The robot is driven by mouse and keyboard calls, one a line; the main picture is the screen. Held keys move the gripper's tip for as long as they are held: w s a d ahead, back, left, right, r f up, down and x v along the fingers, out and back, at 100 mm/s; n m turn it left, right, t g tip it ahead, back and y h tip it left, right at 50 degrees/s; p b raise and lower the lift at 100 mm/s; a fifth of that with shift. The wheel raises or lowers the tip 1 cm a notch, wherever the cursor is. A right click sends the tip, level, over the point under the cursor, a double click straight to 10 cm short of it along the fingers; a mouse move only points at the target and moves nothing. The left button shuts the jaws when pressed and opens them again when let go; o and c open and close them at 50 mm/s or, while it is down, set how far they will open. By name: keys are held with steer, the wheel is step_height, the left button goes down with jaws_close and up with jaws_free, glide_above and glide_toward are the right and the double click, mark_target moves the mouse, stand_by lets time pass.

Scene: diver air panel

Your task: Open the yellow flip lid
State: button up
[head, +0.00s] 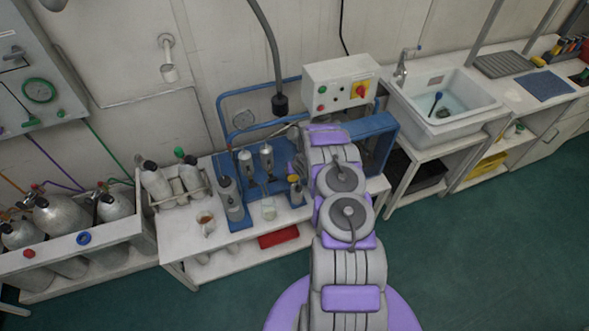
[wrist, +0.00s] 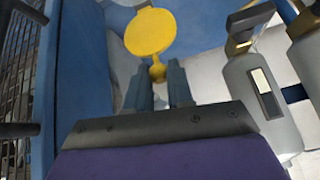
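The yellow flip lid (wrist: 150,32) shows in the wrist view as a round disc with a small yellow knob (wrist: 157,72) on its near edge. My gripper (wrist: 160,84) has its two dark fingers apart, with a gap between them. The knob is at the tips of the fingers, in line with the gap. I cannot tell whether the fingers touch it. What lies under the lid is hidden. In the head view my arm reaches to the blue-framed panel (head: 382,130), and my gripper is mostly hidden there.
Grey cylinders (wrist: 255,88) stand close on the right in the wrist view, and a dark grille is on the left. In the head view, a white control box (head: 330,82) is behind my arm. A sink (head: 440,105) is to the right, gas bottles (head: 115,205) to the left.

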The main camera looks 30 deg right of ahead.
steer(key=o, duration=0.4)
steer(key=shift+r, duration=0.1)
steer(key=shift+s+r, duration=0.1)
steer(key=v, duration=1.6)
steer(key=shift+s+r, duration=0.25)
steer(key=shift+r, duration=0.1)
